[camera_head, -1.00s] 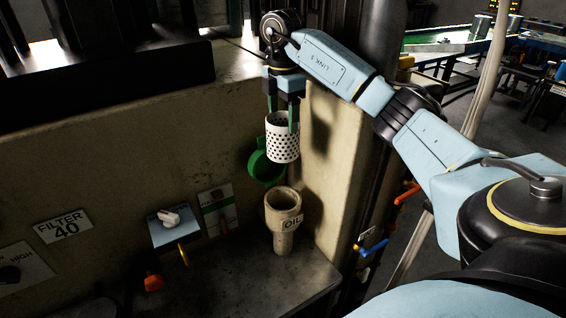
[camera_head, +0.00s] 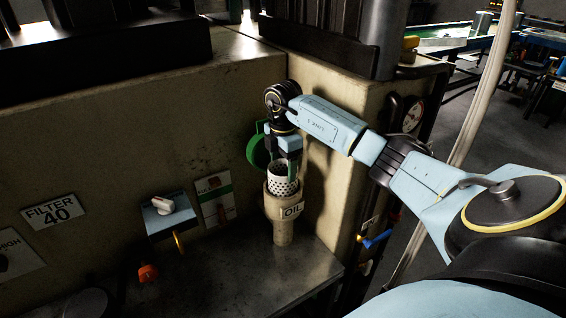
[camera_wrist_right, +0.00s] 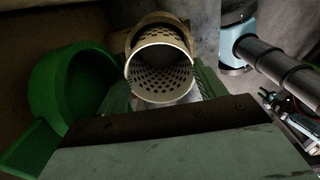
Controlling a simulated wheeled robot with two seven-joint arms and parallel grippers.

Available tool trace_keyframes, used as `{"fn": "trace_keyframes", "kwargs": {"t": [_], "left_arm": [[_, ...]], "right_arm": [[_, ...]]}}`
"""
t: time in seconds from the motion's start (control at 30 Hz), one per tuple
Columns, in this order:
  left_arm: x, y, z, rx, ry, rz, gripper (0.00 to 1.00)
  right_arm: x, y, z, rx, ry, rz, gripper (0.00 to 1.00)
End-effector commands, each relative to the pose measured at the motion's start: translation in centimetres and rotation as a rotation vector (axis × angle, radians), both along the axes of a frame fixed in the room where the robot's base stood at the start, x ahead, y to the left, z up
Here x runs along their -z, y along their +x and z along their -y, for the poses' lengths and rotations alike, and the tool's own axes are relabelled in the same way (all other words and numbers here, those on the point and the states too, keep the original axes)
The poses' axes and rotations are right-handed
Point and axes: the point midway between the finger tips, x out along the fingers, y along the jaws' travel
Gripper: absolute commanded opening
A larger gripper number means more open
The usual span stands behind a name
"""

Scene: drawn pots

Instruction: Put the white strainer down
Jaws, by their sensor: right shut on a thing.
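The white strainer (camera_head: 283,184) is a perforated cylinder, upright, with its lower part inside the mouth of the beige oil filler neck (camera_head: 281,232). My right gripper (camera_head: 284,168) is above it and shut on its rim or wall. In the right wrist view the strainer (camera_wrist_right: 160,68) shows its open top and holed inside, with the neck's rim (camera_wrist_right: 157,19) around its far side. How deep it sits in the neck is hidden. My left gripper is not in view.
A green ring-shaped cap (camera_head: 257,151) is beside the neck and shows large in the wrist view (camera_wrist_right: 70,85). The beige machine wall (camera_head: 130,140) stands behind.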

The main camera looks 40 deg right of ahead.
Motion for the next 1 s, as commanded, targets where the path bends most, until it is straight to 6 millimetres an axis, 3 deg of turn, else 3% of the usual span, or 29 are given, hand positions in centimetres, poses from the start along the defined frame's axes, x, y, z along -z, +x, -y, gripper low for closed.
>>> {"fn": "trace_keyframes", "kwargs": {"t": [0.4, 0.83, 0.87, 1.0], "left_arm": [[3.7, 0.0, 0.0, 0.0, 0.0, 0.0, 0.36], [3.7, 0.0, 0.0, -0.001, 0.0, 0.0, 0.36], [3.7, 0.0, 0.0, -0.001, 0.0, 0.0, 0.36], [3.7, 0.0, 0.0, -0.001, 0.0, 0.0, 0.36]], "right_arm": [[4.2, 0.0, 0.0, -0.001, 0.0, -0.001, 0.36], [4.5, 0.0, 0.0, 0.0, -0.001, -0.001, 0.36], [4.5, 0.0, 0.0, 0.0, -0.001, -0.001, 0.72], [4.5, 0.0, 0.0, 0.0, 0.0, -0.001, 0.91]]}}
